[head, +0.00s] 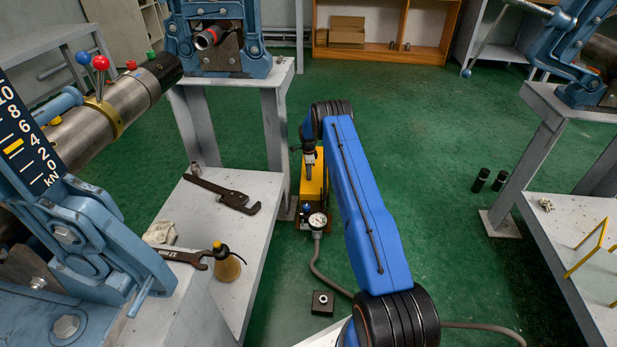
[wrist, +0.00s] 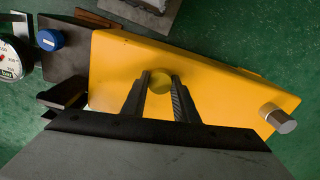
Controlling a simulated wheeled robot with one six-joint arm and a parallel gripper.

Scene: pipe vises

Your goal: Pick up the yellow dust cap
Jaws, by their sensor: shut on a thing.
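The yellow dust cap (wrist: 160,82) is a small round yellow disc between my two fingertips in the wrist view. My gripper (wrist: 160,79) is shut on it, with a finger on each side. Behind the cap is the face of a yellow housing (wrist: 225,85) of nearly the same colour; I cannot tell whether the cap is still touching it. In the head view my gripper (head: 309,172) points down over the yellow housing (head: 313,192), and the cap cannot be made out there.
A pressure gauge (head: 317,220) and a blue knob (wrist: 50,39) sit beside the housing. A hose (head: 330,281) runs over the green floor. A low grey bench (head: 237,184) on the left holds a pipe wrench (head: 222,194). Floor to the right is mostly clear.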

